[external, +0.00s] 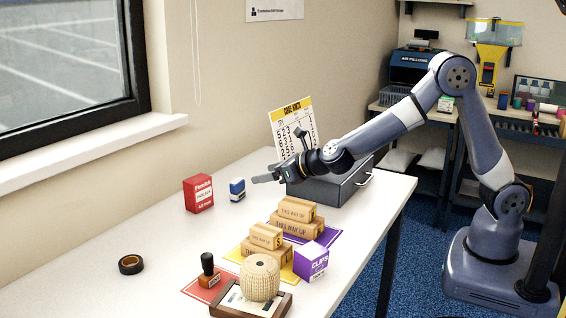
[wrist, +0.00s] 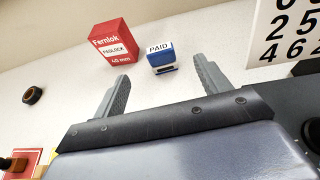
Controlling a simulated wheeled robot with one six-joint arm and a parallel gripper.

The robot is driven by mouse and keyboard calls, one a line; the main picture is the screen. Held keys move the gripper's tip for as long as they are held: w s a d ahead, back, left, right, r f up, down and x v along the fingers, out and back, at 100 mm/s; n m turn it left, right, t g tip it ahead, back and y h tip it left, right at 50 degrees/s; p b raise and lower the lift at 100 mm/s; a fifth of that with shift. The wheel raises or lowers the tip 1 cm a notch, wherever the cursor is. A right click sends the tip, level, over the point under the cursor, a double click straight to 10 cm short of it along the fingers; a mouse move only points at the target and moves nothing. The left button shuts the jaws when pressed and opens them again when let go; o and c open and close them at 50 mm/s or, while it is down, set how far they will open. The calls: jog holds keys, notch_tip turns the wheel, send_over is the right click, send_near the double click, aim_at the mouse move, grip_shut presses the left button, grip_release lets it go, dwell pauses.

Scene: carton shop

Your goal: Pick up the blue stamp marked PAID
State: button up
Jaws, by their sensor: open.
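The blue stamp (external: 237,190) stands on the white table, just right of a red box. In the wrist view the stamp (wrist: 161,57) shows a white label reading PAID and a blue base, and lies beyond my fingertips, between their lines. My gripper (external: 268,177) is open and empty, above the table to the right of the stamp in the external view. In the wrist view the two grey fingers of my gripper (wrist: 160,75) are spread wide apart, with the stamp not between them but farther off.
The red Fernlok box (external: 199,193) stands close beside the stamp; it is also in the wrist view (wrist: 112,42). A number card (external: 293,128) and a dark drawer box (external: 335,187) are near my gripper.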

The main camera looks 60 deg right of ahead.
aim_at(241, 185)
jog(key=shift+f, duration=0.95)
jog(key=shift+w+f, duration=0.15)
jog(key=shift+w, duration=0.1)
jog(key=p+x, duration=0.1)
jog(key=x, duration=0.4)
jog(key=shift+a, duration=0.1)
jog(key=shift+w+a+f+p, duration=0.1)
jog(key=shift+w+p, duration=0.4)
jog(key=shift+w, duration=0.15)
jog(key=shift+p+x, duration=0.8)
jog(key=shift+x, duration=1.2)
jog(key=c, duration=1.1)
